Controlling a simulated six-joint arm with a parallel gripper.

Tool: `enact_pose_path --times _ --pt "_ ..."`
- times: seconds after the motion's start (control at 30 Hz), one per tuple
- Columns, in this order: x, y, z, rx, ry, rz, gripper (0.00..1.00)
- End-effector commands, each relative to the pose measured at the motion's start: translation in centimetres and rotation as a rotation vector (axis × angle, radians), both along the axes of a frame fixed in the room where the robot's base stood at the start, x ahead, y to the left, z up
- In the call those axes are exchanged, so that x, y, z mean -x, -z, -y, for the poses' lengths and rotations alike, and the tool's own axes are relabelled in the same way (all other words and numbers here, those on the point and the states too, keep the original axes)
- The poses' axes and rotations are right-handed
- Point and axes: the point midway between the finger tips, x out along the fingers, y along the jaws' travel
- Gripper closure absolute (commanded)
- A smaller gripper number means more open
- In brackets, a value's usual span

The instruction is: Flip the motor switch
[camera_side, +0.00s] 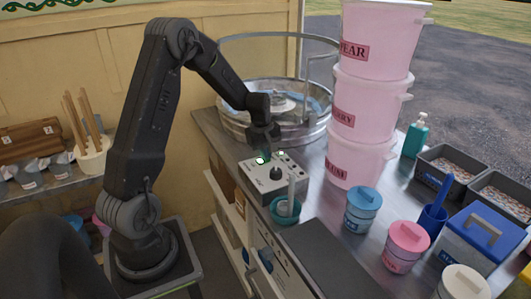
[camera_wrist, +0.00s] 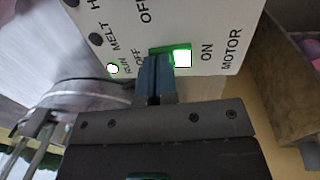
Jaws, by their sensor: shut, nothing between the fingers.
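The motor switch (camera_wrist: 183,57) is a green-edged rocker with a bright white face, set in a white control panel (camera_wrist: 215,25) between the words OFF and ON, with MOTOR printed beyond ON. The panel is the top of a pale control box (camera_side: 262,187) on the counter in the side view. My gripper (camera_wrist: 154,62) is shut and empty, its blue-grey fingertips at the OFF-side end of the switch, hiding part of it. Whether they touch is unclear. In the side view my gripper (camera_side: 264,146) points down at the back of the box.
A round metal pan (camera_side: 240,125) stands behind the box. A teal cup (camera_side: 284,212) with pale sticks stands at its front corner, beside the black knob (camera_side: 276,173). Stacked pink tubs (camera_side: 366,85) stand to the right. A small lamp (camera_wrist: 112,68) glows near RUN.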

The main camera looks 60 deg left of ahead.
Motion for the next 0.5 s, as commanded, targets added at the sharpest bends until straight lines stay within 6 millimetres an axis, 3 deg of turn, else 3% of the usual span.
enact_pose_path --times 0.5 --pt "-0.15 0.68 0.02 0.001 0.000 -0.002 1.00"
